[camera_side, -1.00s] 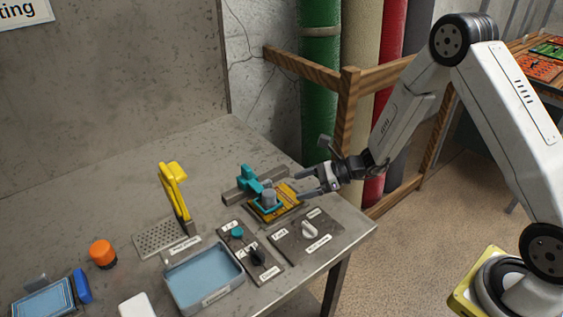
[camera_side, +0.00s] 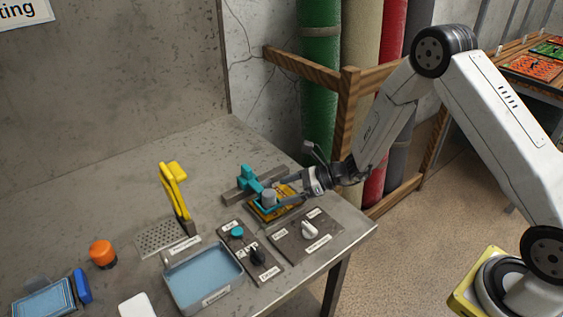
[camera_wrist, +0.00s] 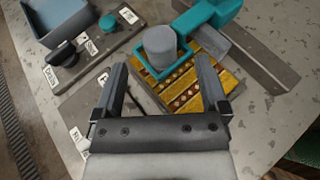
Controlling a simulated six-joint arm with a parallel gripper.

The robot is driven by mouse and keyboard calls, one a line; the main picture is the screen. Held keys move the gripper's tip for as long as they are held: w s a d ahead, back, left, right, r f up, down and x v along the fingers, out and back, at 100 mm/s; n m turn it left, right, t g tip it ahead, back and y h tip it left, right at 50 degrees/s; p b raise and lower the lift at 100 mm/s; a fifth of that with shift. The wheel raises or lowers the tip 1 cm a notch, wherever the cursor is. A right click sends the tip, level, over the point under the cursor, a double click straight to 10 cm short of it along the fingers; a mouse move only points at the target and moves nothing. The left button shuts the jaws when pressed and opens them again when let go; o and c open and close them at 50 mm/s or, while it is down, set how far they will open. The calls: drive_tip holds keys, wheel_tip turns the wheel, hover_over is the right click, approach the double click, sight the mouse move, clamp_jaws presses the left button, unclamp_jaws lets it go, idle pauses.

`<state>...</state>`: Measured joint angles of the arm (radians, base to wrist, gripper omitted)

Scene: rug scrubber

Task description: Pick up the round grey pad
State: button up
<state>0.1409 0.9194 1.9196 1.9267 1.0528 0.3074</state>
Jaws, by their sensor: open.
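The round grey pad (camera_side: 268,198) is a short upright grey cylinder. It stands within a teal square frame (camera_wrist: 143,71) on a yellow and brown patterned rug piece (camera_wrist: 187,93). In the wrist view the pad (camera_wrist: 160,44) is just beyond my fingertips, centred between them. My gripper (camera_wrist: 161,67) is open and empty, its two fingers on either side of the rug piece in that view. In the side view my gripper (camera_side: 287,194) comes in from the right, close to the pad. I cannot tell whether a fingertip touches the frame.
A teal arm (camera_side: 250,179) on a grey rail stands behind the pad. Panels with a black knob (camera_side: 257,256) and a white knob (camera_side: 309,229) lie in front. A blue tray (camera_side: 237,283), a yellow lever (camera_side: 174,195) and an orange-topped knob (camera_side: 102,252) are to the left.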

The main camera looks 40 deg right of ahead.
sight(265, 192)
drive_tip(key=shift+x, duration=1.85)
drive_tip(key=shift+f, duration=0.1)
clamp_jaws()
drive_tip(key=shift+r, duration=0.8)
drive_tip(key=s+d+r, duration=0.2)
drive_tip(key=s+r, duration=0.9)
drive_tip(key=s, duration=0.3)
drive_tip(key=shift+d+r, duration=0.2)
drive_tip(key=shift+r, duration=0.05)
drive_tip(key=shift+w, duration=0.1)
